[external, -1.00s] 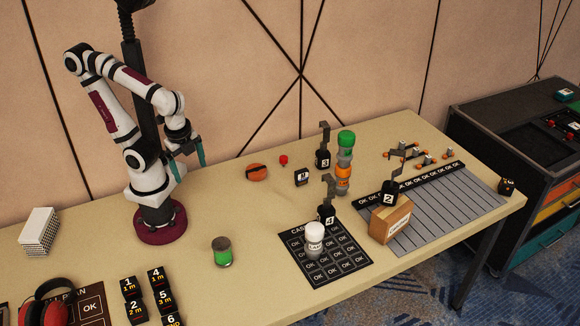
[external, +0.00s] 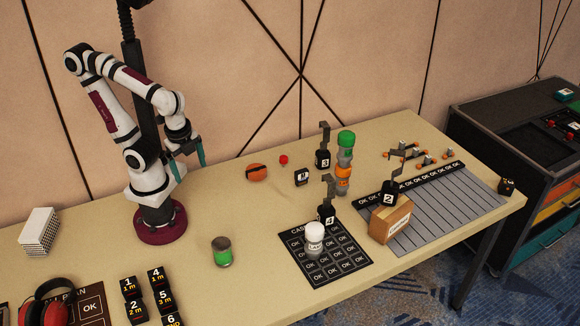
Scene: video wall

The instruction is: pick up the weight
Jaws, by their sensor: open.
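My gripper (external: 188,163) hangs open and empty above the table near my base, its two teal fingers apart and pointing down. No single weight is marked out. Several black weight-like blocks with hooked tops stand to the right, apart from my gripper: one marked 3 (external: 322,157), one marked 4 (external: 326,214), and one marked 2 (external: 389,194) at the cardboard box. A small black block with a white mark (external: 302,177) sits left of the 3; its mark is too small to read.
A green jar (external: 222,252) stands in front of my base. An orange round object (external: 257,172) and a small red piece (external: 283,160) lie at the back. A stacked column (external: 344,165), white jar (external: 314,238) and box (external: 390,220) crowd the right. The table between jar and orange object is clear.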

